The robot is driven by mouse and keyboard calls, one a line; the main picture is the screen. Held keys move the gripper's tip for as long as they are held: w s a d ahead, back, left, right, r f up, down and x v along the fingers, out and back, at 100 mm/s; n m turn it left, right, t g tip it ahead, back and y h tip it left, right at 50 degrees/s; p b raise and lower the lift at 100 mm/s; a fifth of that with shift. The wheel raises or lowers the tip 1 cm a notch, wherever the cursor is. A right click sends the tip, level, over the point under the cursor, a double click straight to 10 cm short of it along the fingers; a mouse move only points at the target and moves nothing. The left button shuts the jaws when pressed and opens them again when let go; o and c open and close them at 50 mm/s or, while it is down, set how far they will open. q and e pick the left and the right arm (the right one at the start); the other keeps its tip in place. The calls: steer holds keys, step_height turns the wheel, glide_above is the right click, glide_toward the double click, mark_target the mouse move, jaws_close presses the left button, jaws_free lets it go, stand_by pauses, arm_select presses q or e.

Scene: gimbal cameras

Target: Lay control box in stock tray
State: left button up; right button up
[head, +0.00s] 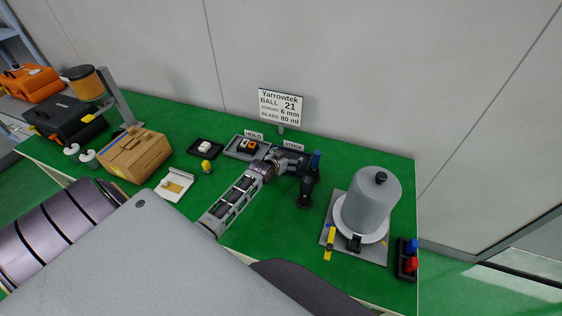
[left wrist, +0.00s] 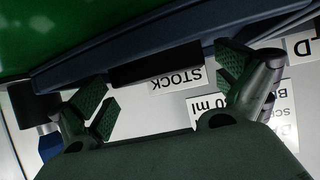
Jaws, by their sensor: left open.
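The stock tray, a dark tray with a STOCK label (head: 293,146), is at the back of the green table. My arm covers most of it in the head view. Its dark blue-grey rim (left wrist: 60,78) crosses the left wrist view. A black block (left wrist: 155,66), apparently the control box, shows at the rim between my fingers, apart from both pads. I cannot tell whether it rests fully on the tray floor. My left gripper (left wrist: 163,85) is open around it; in the head view the gripper (head: 290,163) is over the tray. My right gripper is not in view.
A grey domed cylinder (head: 370,205) is farther right. A cardboard box (head: 135,155) is left.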

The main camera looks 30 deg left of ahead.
arm_select(q)
steer(key=shift+v, duration=5.9)
